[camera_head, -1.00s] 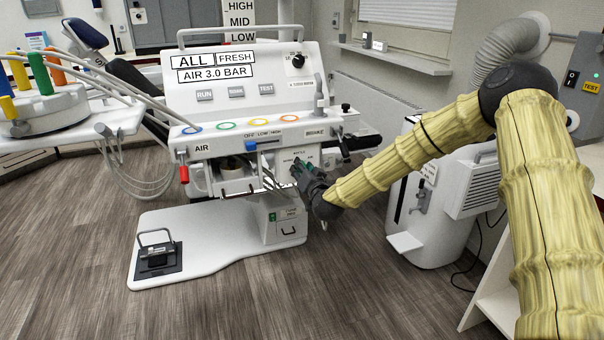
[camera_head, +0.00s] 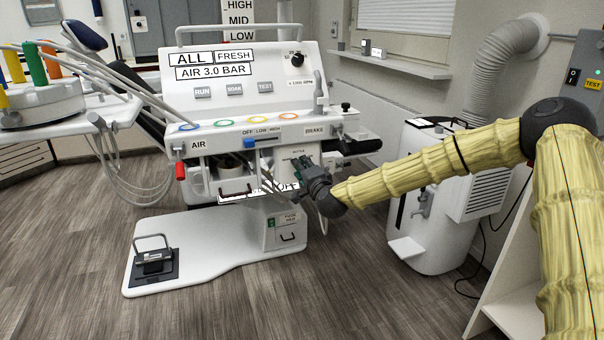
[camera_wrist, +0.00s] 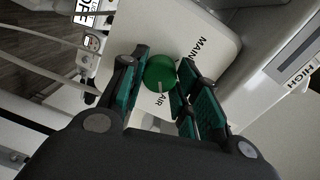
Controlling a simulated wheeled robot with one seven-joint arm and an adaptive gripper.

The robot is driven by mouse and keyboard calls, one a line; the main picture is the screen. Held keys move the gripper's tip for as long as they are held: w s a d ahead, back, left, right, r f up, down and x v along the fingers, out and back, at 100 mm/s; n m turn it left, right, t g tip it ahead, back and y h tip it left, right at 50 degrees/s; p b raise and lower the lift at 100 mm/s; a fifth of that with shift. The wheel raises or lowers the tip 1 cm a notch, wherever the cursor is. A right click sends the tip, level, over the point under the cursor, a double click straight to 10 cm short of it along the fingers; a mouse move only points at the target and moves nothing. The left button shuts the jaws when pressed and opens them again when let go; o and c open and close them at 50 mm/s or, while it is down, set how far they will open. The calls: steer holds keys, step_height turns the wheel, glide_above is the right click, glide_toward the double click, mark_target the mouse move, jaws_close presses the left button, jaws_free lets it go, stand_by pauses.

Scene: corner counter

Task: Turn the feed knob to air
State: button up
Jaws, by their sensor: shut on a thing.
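The green feed knob (camera_wrist: 160,70) sits on a pale plate (camera_wrist: 196,32) in the wrist view. A word beginning MAIN is printed up and right of it, and AIR just below it. A short white mark on the knob's lower side points down toward AIR. My gripper (camera_wrist: 157,80) is shut on the knob, with dark green finger pads on either side. In the head view my gripper (camera_head: 308,178) is at the front of the white unit (camera_head: 250,105), below its BRAKE label. There the knob is hidden by my gripper.
A blue-handled slider (camera_head: 250,142) and coloured rings line the ledge above my gripper. Hoses (camera_head: 270,185) hang just left of it. A white machine (camera_head: 440,200) stands to the right near my arm. A foot pedal (camera_head: 152,262) rests on the base plate at lower left.

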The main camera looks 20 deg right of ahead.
steer(key=shift+m, duration=0.4)
steer(key=o, duration=1)
steer(key=s, duration=1.2)
steer(key=shift+d+r, duration=0.25)
steer(key=shift+d, duration=0.1)
